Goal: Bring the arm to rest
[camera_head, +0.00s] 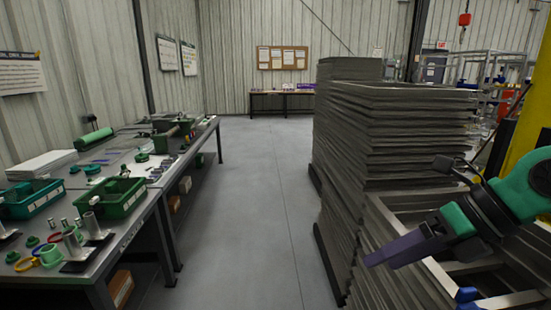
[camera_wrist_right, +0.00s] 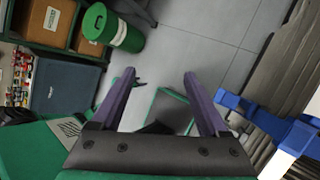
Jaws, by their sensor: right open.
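My right arm comes in from the right edge of the head view. Its right gripper (camera_head: 376,262) has purple fingers pointing left and slightly down, in front of the grey stacks. In the right wrist view the right gripper (camera_wrist_right: 158,76) shows its two purple fingers well apart, with nothing held between them. Grey floor and part of a green-edged shape show beyond the fingers. My left gripper is in neither view.
Tall stacks of grey sheets (camera_head: 390,130) stand close to the right gripper. A long workbench (camera_head: 125,215) with green bins (camera_head: 122,198) and small parts runs along the left. The grey floor aisle (camera_head: 245,200) between is clear. A yellow post (camera_head: 532,105) stands at right.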

